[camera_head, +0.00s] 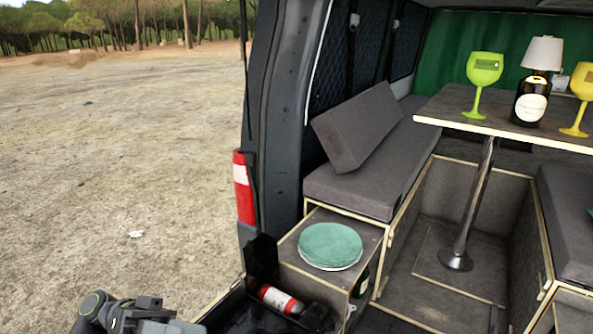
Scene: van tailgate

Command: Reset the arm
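Part of my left arm (125,315) shows at the bottom left, with a dark round joint and a grey block cut off by the frame's lower edge. I cannot make out its fingertips or whether it is open or shut. It is over the ground outside the van, left of the dark open compartment. My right arm and gripper are out of view.
A red and white cylinder (281,299) lies among black parts in the compartment. Teal plates (330,245) sit on a cabinet. A table (450,115) holds a green goblet (484,70), a yellow goblet (579,99) and a bottle-shaped lamp (534,88). Open ground lies left.

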